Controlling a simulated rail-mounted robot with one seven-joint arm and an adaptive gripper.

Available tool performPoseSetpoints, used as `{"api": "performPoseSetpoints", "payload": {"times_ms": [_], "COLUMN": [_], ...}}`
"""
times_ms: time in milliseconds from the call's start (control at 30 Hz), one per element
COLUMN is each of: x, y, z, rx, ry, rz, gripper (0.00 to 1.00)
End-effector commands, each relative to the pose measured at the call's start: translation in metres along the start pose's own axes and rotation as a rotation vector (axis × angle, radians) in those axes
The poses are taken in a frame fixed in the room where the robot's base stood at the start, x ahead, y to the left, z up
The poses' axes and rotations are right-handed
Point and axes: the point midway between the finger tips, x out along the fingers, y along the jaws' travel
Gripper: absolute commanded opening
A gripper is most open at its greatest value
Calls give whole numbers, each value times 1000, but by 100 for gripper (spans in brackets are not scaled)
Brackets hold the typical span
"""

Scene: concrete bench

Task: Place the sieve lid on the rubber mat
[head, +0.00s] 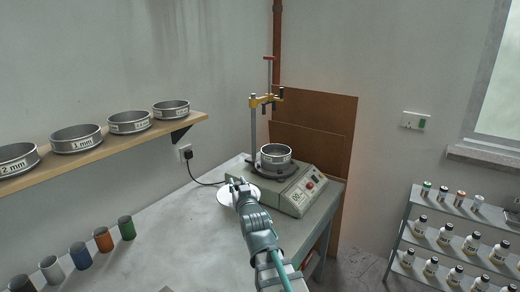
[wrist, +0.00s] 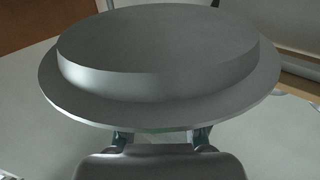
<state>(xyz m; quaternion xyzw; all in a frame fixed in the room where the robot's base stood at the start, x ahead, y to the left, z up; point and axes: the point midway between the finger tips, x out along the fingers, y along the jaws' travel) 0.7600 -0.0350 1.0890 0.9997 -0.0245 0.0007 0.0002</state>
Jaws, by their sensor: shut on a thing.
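The sieve lid (wrist: 160,60) is a round grey metal disc with a raised middle and a wide rim. It fills much of the wrist view. In the head view the lid (head: 226,198) is a pale disc over the bench, just in front of the shaker machine. My gripper (head: 237,185) is shut on the lid; its fingertips (wrist: 160,136) show at the lid's near rim in the wrist view. I cannot tell how high the lid is above the bench. I cannot make out the rubber mat for sure; a small dark edge shows at the bottom of the head view.
The shaker (head: 297,196) carries a sieve (head: 276,154) under a clamp post (head: 254,128). Several coloured cups (head: 104,240) line the bench's left side. A wall shelf (head: 100,146) holds labelled sieves. The bench (head: 165,235) is clear in the middle. A bottle rack (head: 440,240) stands right.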

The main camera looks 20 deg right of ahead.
Motion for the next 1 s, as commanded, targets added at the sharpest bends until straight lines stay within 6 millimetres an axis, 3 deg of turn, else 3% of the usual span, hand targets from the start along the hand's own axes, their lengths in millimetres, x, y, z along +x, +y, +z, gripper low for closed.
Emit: {"api": "performPoseSetpoints", "payload": {"times_ms": [400, 600, 700, 800, 1000], "x": [119, 172, 197, 212, 216], "y": [155, 220, 239, 239, 233], "z": [-64, -97, -109, -115, -113], "rx": [1, 1, 1, 1, -1], "ry": [2, 2, 0, 0, -1], "rz": [153, 175, 163, 138, 109], "gripper": [0, 0, 0, 0, 0]}}
